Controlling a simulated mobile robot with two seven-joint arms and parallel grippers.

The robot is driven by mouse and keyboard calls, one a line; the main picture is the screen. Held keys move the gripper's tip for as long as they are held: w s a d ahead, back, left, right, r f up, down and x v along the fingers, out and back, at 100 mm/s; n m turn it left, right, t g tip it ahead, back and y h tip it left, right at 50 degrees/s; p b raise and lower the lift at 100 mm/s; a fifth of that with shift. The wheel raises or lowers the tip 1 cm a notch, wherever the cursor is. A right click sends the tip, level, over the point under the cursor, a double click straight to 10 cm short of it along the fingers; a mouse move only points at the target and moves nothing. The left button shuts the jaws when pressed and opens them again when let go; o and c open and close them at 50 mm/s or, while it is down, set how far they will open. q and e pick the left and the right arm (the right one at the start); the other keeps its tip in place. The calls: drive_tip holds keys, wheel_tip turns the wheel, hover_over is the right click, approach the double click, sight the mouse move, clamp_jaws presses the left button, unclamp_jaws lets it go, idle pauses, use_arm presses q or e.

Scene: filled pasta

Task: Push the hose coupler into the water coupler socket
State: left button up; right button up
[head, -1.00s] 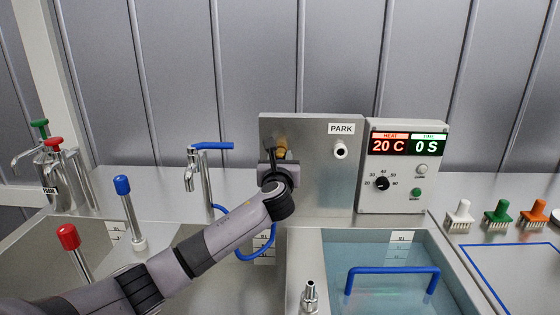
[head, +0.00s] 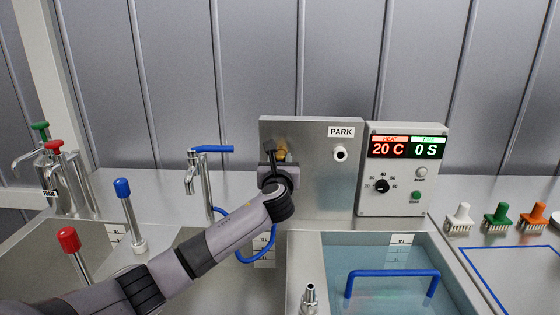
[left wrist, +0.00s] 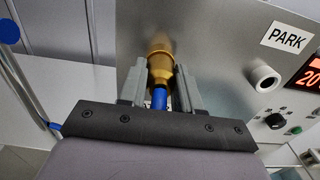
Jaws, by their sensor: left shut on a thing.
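My left gripper (head: 278,162) is at the left part of the upright steel panel, its fingers pointing at the panel. In the left wrist view its fingers (left wrist: 161,72) are shut on the hose coupler (left wrist: 159,68), a brass fitting with the blue hose (left wrist: 159,98) behind it. The brass also shows in the head view (head: 282,156), just above the gripper. It lies close against the panel. The water coupler socket is not clearly seen apart from this brass, so I cannot tell how deep the coupler sits. My right gripper is not in view.
A white PARK peg (head: 340,153) sticks out of the steel panel (head: 320,190) to the right. A control box (head: 402,170) reads 20 C and 0 S. A blue-handled tap (head: 197,170) stands left. A water basin with a blue handle (head: 392,272) lies in front.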

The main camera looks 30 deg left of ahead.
use_arm(q)
drive_tip(key=shift+r, duration=0.1)
drive_tip(key=o, duration=1.4)
idle(0.3)
drive_tip(key=v, duration=0.7)
idle(0.4)
drive_tip(key=v, duration=0.7)
drive_tip(key=shift+b, duration=0.3)
drive_tip(key=shift+d, duration=0.1)
